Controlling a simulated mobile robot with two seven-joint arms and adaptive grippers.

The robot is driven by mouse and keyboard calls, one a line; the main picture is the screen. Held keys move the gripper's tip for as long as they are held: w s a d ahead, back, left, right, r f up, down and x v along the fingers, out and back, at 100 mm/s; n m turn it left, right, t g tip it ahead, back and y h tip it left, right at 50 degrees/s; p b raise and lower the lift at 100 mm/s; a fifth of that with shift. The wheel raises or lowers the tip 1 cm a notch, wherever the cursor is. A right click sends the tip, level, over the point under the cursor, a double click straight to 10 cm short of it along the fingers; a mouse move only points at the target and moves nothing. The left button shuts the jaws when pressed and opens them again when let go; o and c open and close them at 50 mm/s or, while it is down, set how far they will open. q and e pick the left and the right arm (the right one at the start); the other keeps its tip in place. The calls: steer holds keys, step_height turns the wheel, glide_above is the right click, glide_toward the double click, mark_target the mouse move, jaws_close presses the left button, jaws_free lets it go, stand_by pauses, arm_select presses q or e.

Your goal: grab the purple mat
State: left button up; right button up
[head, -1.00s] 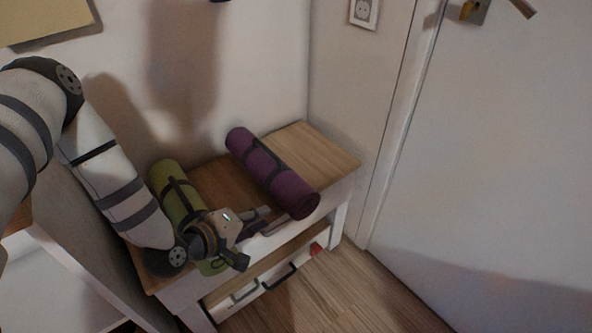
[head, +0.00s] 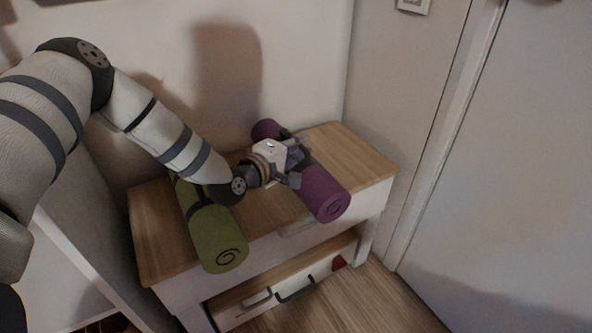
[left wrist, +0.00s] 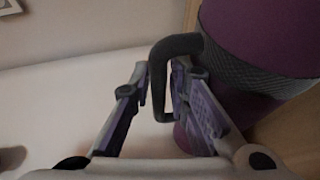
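The rolled purple mat (head: 322,193) lies on the wooden top of a small bench, with dark straps around it. My left gripper (head: 298,165) is over the middle of the mat and hides part of it. In the left wrist view the mat (left wrist: 265,35) fills the upper right. A dark strap handle (left wrist: 158,85) stands out from it. My left gripper's fingers (left wrist: 160,88) are apart, with part of the handle between them; the left finger shows a gap to it. Whether the right finger touches the handle I cannot tell. My right gripper is not in view.
A rolled green mat (head: 215,235) lies left of the purple one, under my left forearm. The bench (head: 150,235) has a wall behind it and a drawer (head: 315,278) below. A door (head: 510,150) stands at right. The bench top's right end is clear.

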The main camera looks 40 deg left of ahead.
arm_select(q)
steer(key=shift+r, duration=0.1)
jaws_close()
